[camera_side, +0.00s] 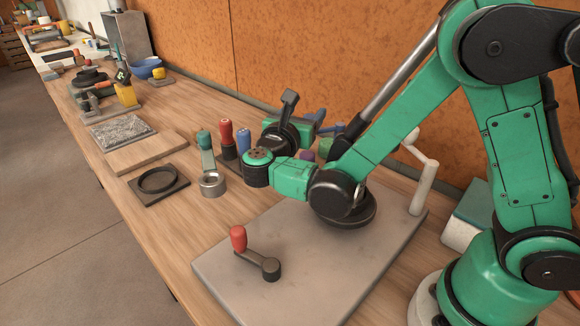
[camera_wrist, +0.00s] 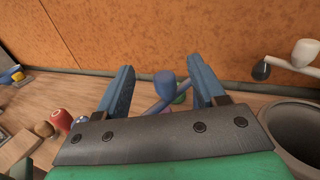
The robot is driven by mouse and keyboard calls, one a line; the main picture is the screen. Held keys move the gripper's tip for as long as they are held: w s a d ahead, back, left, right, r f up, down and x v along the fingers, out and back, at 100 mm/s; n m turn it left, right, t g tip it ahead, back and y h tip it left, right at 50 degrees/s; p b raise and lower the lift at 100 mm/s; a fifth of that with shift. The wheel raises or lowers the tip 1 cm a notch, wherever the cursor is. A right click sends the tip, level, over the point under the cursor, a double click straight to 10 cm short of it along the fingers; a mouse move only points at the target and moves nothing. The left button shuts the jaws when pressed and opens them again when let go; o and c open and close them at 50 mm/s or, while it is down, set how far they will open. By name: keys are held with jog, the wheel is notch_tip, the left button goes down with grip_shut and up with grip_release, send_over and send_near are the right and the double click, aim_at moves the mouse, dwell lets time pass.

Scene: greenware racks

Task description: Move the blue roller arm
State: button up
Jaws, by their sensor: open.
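In the side view, my gripper (camera_side: 328,123) is held above the back of the bench, pointing toward the orange wall. In the wrist view, its two blue fingers (camera_wrist: 160,88) are apart. A blue roller arm (camera_wrist: 166,82) with a rounded knob shows in the gap between them, beyond the palm plate. Its lower part is hidden by the plate, and I cannot tell how far it is from the fingers. I cannot make it out clearly in the side view. Another blue handle (camera_side: 244,140) stands beside a red one (camera_side: 226,132) to the left of my gripper.
A grey slab (camera_side: 310,270) in front carries a red-knobbed crank (camera_side: 240,240). A white crank (camera_side: 424,185) stands at its back right corner. Purple (camera_side: 307,155) and green (camera_side: 325,147) pieces lie below my gripper. The orange wall (camera_side: 300,55) is close behind.

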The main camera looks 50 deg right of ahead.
aim_at(312, 114)
jog(key=shift+w+d+f, duration=0.35)
jog(key=shift+d, duration=0.5)
jog(key=shift+w+d+f, duration=0.35)
jog(key=shift+w+d, duration=0.05)
jog(key=shift+d, duration=0.5)
jog(key=shift+w+d+f, duration=0.35)
jog(key=shift+d, duration=0.5)
grip_shut()
